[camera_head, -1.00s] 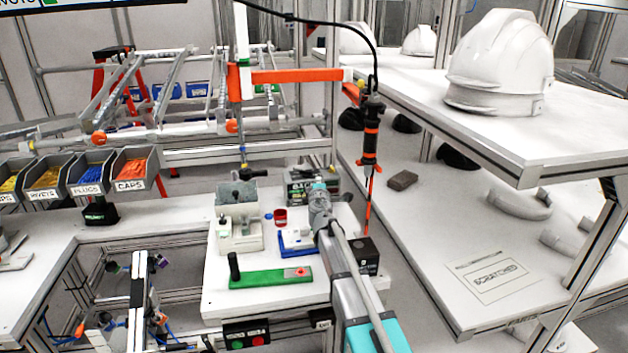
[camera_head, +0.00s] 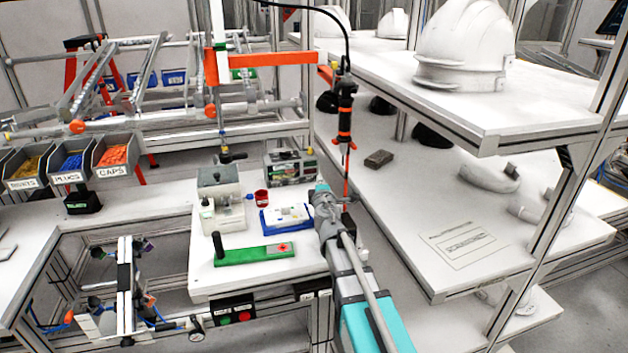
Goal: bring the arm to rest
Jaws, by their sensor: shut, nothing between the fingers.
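My arm (camera_head: 352,290), grey with teal covers, reaches up from the bottom edge, right of centre. Its far visible end is a grey and teal joint just off the right side of the white workbench (camera_head: 212,284) as seen here. My gripper and its fingers cannot be made out; they seem hidden beyond that joint. Nothing is seen carried by the arm.
The bench holds a green fixture (camera_head: 254,254), a blue-edged tray (camera_head: 268,227), a red cup (camera_head: 261,198) and a grey machine (camera_head: 222,190). An orange-banded hanging tool (camera_head: 345,118) is close behind the arm's end. A shelf with a white helmet (camera_head: 465,45) overhangs the right table (camera_head: 400,230).

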